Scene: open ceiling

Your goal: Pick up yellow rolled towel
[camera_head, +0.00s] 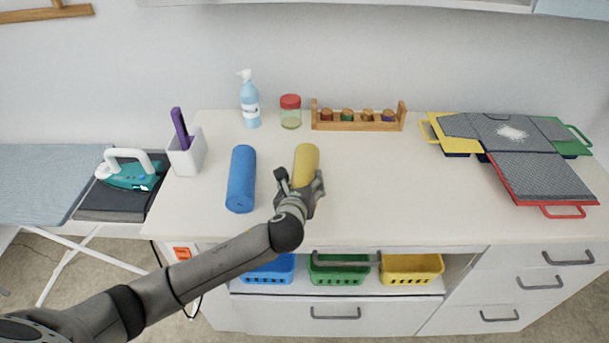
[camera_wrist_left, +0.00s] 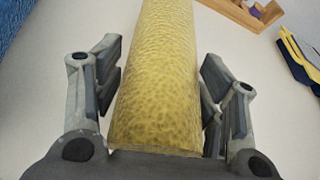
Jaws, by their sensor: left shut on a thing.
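The yellow rolled towel (camera_head: 306,160) lies lengthwise on the white counter, its near end inside my left gripper (camera_head: 301,187). In the left wrist view the yellow rolled towel (camera_wrist_left: 158,75) runs between the two fingers of the left gripper (camera_wrist_left: 160,95), which is shut on it. Whether it is lifted off the counter cannot be told. The near part of the towel is hidden by the gripper in the head view. My right gripper is in neither view.
A blue rolled towel (camera_head: 241,180) lies to the left. A white holder (camera_head: 187,154), a soap bottle (camera_head: 250,103), a jar (camera_head: 290,112) and a wooden rack (camera_head: 357,124) stand behind. Colored mesh trays (camera_head: 540,175) lie at the right. The counter (camera_head: 400,200) between is clear.

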